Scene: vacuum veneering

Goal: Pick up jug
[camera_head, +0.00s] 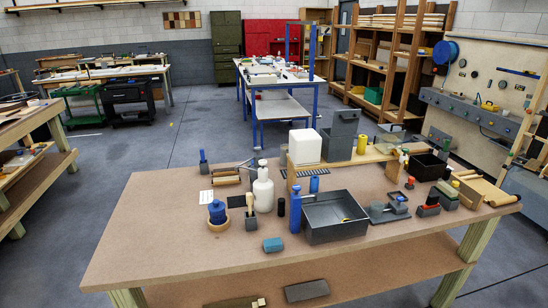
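A white bottle-shaped container (263,192) with a narrower neck and cap stands upright on the brown workbench (165,225), left of the bench's middle. It looks like the jug, though I cannot make out a handle. A small brush with a wooden handle (250,205) stands just left of it and partly overlaps it. A blue bottle (295,210) stands to its right, apart from it. Neither of my grippers is in view.
A dark grey open tray (334,236) lies right of the blue bottle. A wooden shelf (350,157) bears a white block (304,146). The bench's left end is clear.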

